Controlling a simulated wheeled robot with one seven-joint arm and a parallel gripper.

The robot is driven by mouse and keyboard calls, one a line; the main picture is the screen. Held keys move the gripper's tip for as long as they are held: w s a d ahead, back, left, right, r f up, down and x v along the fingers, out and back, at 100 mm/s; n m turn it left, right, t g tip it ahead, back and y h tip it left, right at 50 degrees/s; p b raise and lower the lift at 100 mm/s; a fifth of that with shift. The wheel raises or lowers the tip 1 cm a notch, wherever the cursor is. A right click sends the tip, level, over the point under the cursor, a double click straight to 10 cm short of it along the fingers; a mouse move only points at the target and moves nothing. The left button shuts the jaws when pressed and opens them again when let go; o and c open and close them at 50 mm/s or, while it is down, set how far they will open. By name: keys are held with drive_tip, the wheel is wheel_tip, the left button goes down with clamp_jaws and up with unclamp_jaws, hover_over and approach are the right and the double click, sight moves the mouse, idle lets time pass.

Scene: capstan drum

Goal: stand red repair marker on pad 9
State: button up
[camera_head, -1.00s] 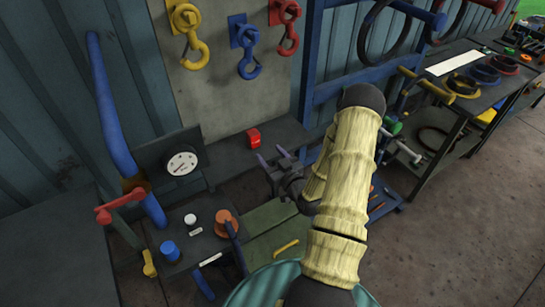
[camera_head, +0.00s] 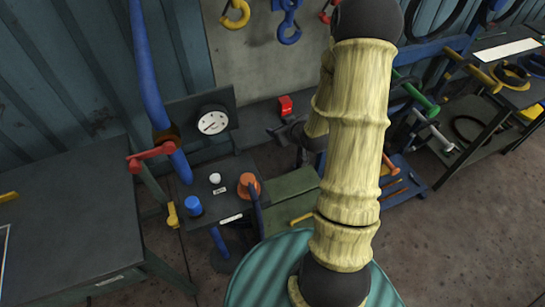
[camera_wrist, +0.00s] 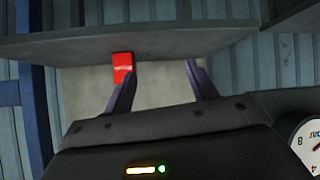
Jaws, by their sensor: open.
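The red repair marker (camera_head: 285,105) is a small red block with a pale label, at the shelf below the hook board in the head view. In the wrist view the marker (camera_wrist: 122,66) shows just beyond the left finger, left of the middle of the gap. My gripper (camera_head: 280,130) is just in front of the marker in the head view, partly hidden by my arm. In the wrist view my gripper (camera_wrist: 162,68) is open, with nothing between its dark fingers. I cannot tell whether a finger touches the marker. I cannot make out pad 9.
A dial gauge (camera_head: 212,122) stands left of the gripper, also at the right edge of the wrist view (camera_wrist: 310,145). A small table (camera_head: 205,232) holds blue, white and orange knobs. A blue lever (camera_head: 150,75) with a red handle (camera_head: 152,156) rises at left. A green box (camera_head: 290,187) sits below.

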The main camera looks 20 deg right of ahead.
drive_tip(key=s+a+r+m+g, duration=0.1)
drive_tip(key=s+a+r+g, duration=0.1)
drive_tip(key=s, duration=0.4)
drive_tip(key=s+a+r+m+g, duration=0.1)
drive_tip(key=s+a+r+g, duration=0.2)
drive_tip(key=s+a+r, duration=0.1)
drive_tip(key=s+a+r+m+g+h, duration=0.1)
drive_tip(key=s+a+r+g, duration=0.2)
drive_tip(key=s, duration=0.4)
drive_tip(key=shift+s+a+r, duration=0.4)
drive_tip(key=shift+a+r, duration=0.1)
drive_tip(key=shift+r, duration=0.15)
drive_tip(key=shift+c, duration=0.2)
drive_tip(key=c, duration=0.4)
drive_tip(key=shift+w, duration=0.1)
drive_tip(key=shift+c, duration=0.2)
